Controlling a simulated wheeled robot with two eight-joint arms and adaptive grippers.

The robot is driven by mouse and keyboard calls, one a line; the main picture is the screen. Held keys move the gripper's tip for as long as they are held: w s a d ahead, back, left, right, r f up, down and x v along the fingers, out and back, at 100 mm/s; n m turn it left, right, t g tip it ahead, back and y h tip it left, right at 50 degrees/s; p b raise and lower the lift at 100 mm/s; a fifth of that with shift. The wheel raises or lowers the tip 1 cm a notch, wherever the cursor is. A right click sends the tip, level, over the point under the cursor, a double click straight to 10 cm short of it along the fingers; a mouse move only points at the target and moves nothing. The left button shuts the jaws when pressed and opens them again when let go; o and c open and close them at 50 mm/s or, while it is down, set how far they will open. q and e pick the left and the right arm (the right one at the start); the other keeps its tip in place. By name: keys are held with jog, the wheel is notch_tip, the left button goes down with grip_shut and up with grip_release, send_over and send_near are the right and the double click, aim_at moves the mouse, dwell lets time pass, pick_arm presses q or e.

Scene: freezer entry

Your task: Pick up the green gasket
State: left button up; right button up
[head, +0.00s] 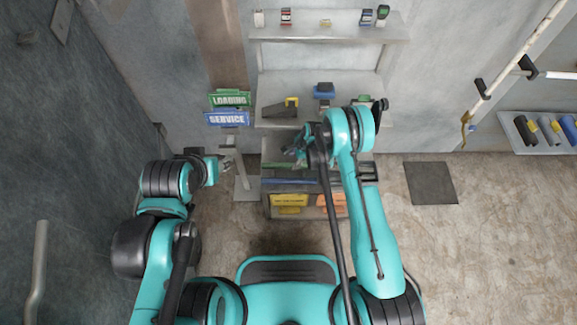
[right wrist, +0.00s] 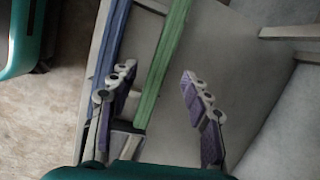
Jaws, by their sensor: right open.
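The green gasket (right wrist: 164,62) shows in the right wrist view as a long straight green strip running from the top edge down between the fingers of my right gripper (right wrist: 159,96). The gripper is open, and the strip lies nearer its left finger. Whether a finger touches the strip I cannot tell. In the head view the right gripper (head: 301,146) is over the front of the shelf unit, with the arm hiding part of it. A thin green strip (head: 283,165) shows just below it. My left gripper (head: 225,162) is left of the shelf unit, away from the gasket.
A blue-purple strip (right wrist: 109,45) runs beside the gasket. The shelf unit (head: 278,84) holds small items, including a yellow-and-black one (head: 281,107) and a blue one (head: 325,90). LOADING (head: 230,99) and SERVICE (head: 227,119) signs stand at left.

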aim_at(289, 164)
jog(key=b+x, duration=0.1)
jog(key=x, duration=0.1)
jog(key=b+x, duration=0.1)
jog(key=x, duration=0.2)
jog(key=shift+w+a+b, duration=0.1)
jog(key=shift+a+b, duration=0.15)
jog(key=shift+b, duration=0.05)
jog(key=shift+r, duration=0.1)
grip_shut()
